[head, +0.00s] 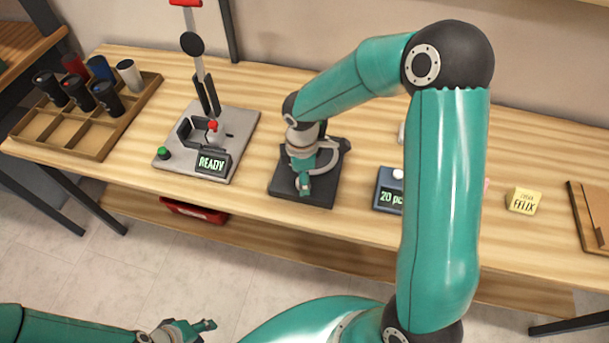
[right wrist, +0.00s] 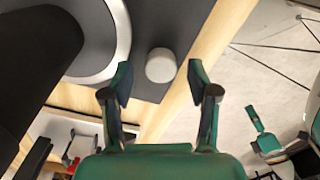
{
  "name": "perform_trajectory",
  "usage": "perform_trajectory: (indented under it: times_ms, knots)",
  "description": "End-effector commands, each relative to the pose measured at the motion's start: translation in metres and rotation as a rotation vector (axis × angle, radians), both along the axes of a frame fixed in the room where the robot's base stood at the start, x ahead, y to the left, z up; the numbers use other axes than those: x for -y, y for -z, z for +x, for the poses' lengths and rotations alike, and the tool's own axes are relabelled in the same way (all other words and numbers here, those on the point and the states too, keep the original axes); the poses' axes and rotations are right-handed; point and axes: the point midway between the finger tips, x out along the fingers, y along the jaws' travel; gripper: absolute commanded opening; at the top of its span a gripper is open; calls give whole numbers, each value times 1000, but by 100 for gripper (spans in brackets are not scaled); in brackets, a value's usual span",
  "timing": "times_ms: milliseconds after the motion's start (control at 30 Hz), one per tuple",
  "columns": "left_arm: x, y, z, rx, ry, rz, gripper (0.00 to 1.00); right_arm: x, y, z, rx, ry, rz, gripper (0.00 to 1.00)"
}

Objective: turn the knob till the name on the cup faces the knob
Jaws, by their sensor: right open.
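The rotary stand has a dark base (head: 290,192) at the middle of the table, with a pale ring partly behind my right gripper (head: 303,190). In the right wrist view the pale grey knob (right wrist: 161,65) stands on the dark base. My right gripper (right wrist: 160,82) is open there, its fingertips on either side of the knob; I cannot tell whether they touch it. A large dark rounded shape (right wrist: 40,45) beside the pale disc may be the cup; no name shows on it. My left gripper (head: 203,327) hangs low in front of the table, its jaws unclear.
A wooden tray (head: 97,152) with several cups stands at the left. A grey lever machine (head: 180,160) reading READY is left of the stand. A display box (head: 386,204) is partly behind my right arm. A yellow card (head: 524,200) reading FELIX stands further right.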

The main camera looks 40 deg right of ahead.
Motion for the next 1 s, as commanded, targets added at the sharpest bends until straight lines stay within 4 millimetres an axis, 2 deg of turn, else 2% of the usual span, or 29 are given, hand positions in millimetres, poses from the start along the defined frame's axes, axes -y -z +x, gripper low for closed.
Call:
perform_trajectory:
  times_ms: [133,400,467,767,800,1000]
  knots:
    - [0,0,0,0,0,0,40,0,8,0,0,0,1,60]
    - [0,0,0,0,0,0,40,0,9,0,0,0,1,60]
    - [0,0,0,0,0,0,40,0,9,0,0,-1,1,52]
    - [0,0,0,0,0,0,40,0,9,0,1,-1,0,2]
    - [0,0,0,1,-1,0,40,9,8,0,2,5,0,0]
    - [0,2,0,0,0,0,40,2,9,1,6,16,0,0]
